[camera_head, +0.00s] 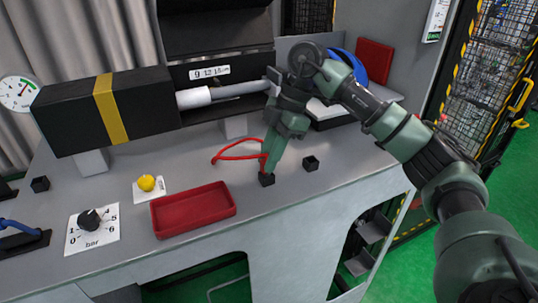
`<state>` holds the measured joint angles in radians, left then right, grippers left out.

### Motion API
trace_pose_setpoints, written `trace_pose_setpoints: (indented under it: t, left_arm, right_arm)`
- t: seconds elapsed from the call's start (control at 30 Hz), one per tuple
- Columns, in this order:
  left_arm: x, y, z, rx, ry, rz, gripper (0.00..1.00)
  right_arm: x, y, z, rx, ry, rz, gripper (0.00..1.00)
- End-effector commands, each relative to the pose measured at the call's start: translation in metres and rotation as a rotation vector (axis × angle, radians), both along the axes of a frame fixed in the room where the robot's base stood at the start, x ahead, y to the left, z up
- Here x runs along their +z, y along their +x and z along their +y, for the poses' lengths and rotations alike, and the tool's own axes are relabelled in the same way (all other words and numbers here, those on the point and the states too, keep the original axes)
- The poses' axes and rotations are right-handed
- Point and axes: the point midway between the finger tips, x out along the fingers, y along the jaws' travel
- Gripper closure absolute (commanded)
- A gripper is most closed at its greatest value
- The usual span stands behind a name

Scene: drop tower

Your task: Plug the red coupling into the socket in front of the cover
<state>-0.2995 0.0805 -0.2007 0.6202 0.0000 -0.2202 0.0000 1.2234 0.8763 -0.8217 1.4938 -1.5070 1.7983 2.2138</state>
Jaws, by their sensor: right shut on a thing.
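My right gripper (268,171) points down over the bench, with its fingertips at a small black socket block (267,181). It is shut on the red coupling, whose body is mostly hidden by the fingers. A red hose (238,157) loops out to the left from the fingers and lies low over the bench. I cannot tell whether the coupling is seated in the block or just above it. A second black socket block (311,163) stands to the right, empty on top. A black cover (216,28) rises at the back of the bench. My left gripper is not in view.
A black box with a yellow band (106,108) and a white cylinder (193,98) are at back left. A red tray (194,209), yellow knob (146,183), pressure dial (90,220) and black block (40,184) occupy the bench. The front right bench top is clear.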

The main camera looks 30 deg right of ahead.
Motion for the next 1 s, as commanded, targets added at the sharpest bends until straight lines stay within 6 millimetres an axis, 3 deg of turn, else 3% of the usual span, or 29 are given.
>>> trace_pose_setpoints:
  t: [0.57,0.6,0.67,1.0]
  left_arm:
    - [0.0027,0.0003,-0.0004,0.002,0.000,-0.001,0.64]
    - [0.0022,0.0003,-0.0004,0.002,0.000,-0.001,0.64]
    - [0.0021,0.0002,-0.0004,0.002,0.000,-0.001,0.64]
    - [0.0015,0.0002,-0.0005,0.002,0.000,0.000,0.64]
  right_arm:
    - [-0.0035,0.0000,0.0001,0.000,0.000,0.000,1.00]
    - [-0.0038,0.0001,0.0000,0.000,0.000,0.000,0.72]
    - [-0.0037,0.0001,0.0001,0.000,0.000,0.000,0.55]
    - [-0.0027,0.0002,-0.0004,0.000,0.000,0.000,0.55]
